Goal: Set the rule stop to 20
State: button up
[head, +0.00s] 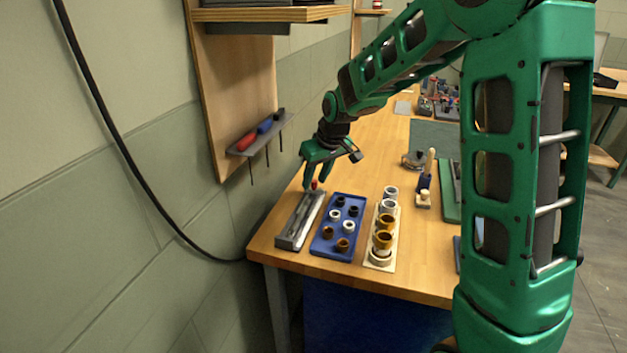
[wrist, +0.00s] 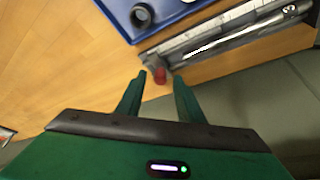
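The grey tray-like rule fixture (head: 299,221) lies at the left end of the bench. In the wrist view its long metal rule (wrist: 225,36) shows as a bright strip running to the upper right. A small red knob (head: 314,184), likely the rule stop, is at the fixture's far end; it also shows in the wrist view (wrist: 160,75). My gripper (head: 317,181) is above that end, pointing down. In the wrist view its fingers (wrist: 160,80) are apart, with the red knob in line with the gap. Contact is not visible. Scale numbers are too small to read.
A blue tray (head: 325,247) with several rings stands right of the fixture. A cream rack (head: 373,265) of metallic cups is farther right. A wall panel with a small tool shelf (head: 262,137) stands to the left. Bare wood (wrist: 50,65) lies beyond the fixture's end.

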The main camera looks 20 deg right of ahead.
jog(key=v, duration=1)
jog(key=shift+s+r, duration=0.15)
jog(key=shift+r, duration=0.15)
jog(key=s+d+f+m+g+h, duration=0.1)
jog(key=s+d+m, duration=0.1)
jog(key=s+d, duration=0.45)
jog(key=s+d+m+g, duration=0.15)
jog(key=s+d, duration=0.25)
jog(key=s, duration=0.5)
jog(key=s+d+f+m+g, duration=0.1)
jog(key=s+d+f+m, duration=0.1)
jog(key=s, duration=0.9)
jog(key=s+d+f+m+g, duration=0.1)
jog(key=s+d+f+m, duration=0.1)
jog(key=s, duration=0.9)
jog(key=shift+f+m, duration=0.45)
jog(key=shift+m, duration=0.5)
jog(key=shift+d, duration=0.1)
jog(key=shift+w+f, duration=0.25)
jog(key=shift+w, duration=0.4)
